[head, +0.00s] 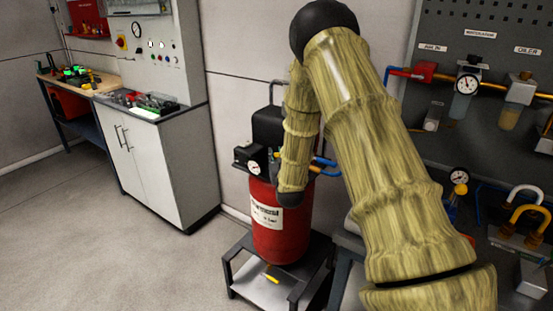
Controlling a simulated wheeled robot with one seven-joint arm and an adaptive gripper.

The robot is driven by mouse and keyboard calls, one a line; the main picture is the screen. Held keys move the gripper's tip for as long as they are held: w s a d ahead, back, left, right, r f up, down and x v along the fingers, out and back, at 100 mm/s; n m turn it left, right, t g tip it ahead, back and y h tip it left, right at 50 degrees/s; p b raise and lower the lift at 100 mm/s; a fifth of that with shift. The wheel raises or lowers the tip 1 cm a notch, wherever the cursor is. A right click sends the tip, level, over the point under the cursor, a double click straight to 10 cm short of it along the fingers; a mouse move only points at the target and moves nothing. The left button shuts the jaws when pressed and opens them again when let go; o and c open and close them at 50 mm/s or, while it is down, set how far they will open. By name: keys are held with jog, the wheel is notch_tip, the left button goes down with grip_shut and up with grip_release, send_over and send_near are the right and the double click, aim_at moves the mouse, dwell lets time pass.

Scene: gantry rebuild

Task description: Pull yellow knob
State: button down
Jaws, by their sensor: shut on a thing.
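I cannot make out a yellow knob for certain. A red air tank (285,235) with a black compressor head stands on a low dark stand, with a black pressure switch box and a round gauge (254,168) at its upper left. My forearm comes down in front of the tank and ends in a dark rounded joint (290,198) before its upper part. My gripper's fingers do not show; they are hidden beyond the arm. Whatever lies behind my arm at the tank's top is hidden too.
A small yellow item (271,279) lies on the low stand's shelf (262,293). A white cabinet (160,165) with a control panel stands left. At right a dark pegboard holds a regulator gauge (467,84), and a yellow shackle (530,209) sits below. The floor at lower left is clear.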

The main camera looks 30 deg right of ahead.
jog(key=c, duration=1.4)
grip_release()
jog(key=shift+r, duration=0.1)
jog(key=v, duration=1.2)
